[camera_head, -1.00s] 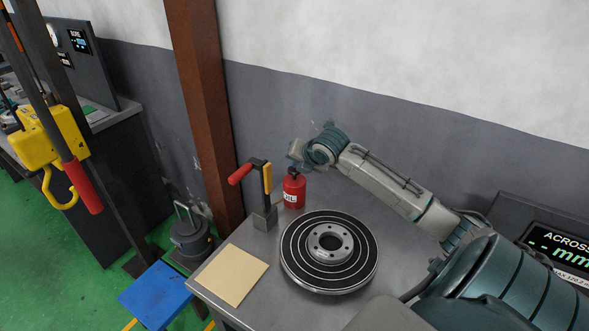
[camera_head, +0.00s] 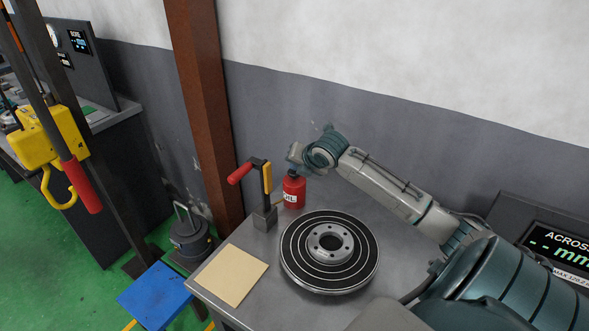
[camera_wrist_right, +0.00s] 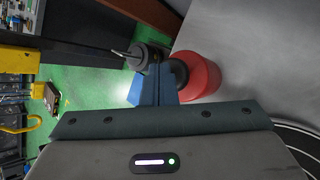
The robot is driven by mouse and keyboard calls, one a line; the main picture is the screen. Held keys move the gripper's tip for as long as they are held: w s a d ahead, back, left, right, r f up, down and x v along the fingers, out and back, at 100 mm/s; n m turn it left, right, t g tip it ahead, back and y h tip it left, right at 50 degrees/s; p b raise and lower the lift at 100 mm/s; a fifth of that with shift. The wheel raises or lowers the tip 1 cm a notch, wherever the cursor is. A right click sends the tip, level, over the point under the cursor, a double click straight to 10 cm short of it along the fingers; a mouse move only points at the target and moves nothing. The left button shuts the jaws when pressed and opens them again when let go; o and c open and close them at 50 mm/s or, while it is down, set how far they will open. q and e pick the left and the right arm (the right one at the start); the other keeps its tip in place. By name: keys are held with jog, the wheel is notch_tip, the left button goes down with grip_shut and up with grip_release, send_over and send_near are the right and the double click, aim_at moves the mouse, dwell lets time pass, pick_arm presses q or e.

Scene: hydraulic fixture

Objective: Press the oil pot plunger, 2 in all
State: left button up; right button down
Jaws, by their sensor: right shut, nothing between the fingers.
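The oil pot (camera_head: 293,192) is a red can with a white OIL label, upright on the bench near the wall. My right gripper (camera_head: 294,170) is directly over its top, pointing down, and hides the plunger in the head view. In the right wrist view the closed blue fingers (camera_wrist_right: 160,84) overlap the dark top (camera_wrist_right: 181,76) of the red pot (camera_wrist_right: 204,77). They hold nothing. Whether the fingertips touch the plunger cannot be told. My left gripper is out of view.
A black-and-silver disc (camera_head: 330,265) lies in front of the pot. A clamp with a red handle (camera_head: 241,174) stands just left of it. A tan sheet (camera_head: 232,275) lies at the bench's left edge. A display (camera_head: 555,250) is at the right.

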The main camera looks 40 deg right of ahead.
jog(key=shift+f, duration=0.4)
jog(key=shift+r, duration=0.15)
dwell(0.4)
jog(key=shift+r+p, duration=1.1)
jog(key=shift+r, duration=0.25)
notch_tip(320, 180, up, 5)
jog(key=p, duration=0.4)
dwell(0.4)
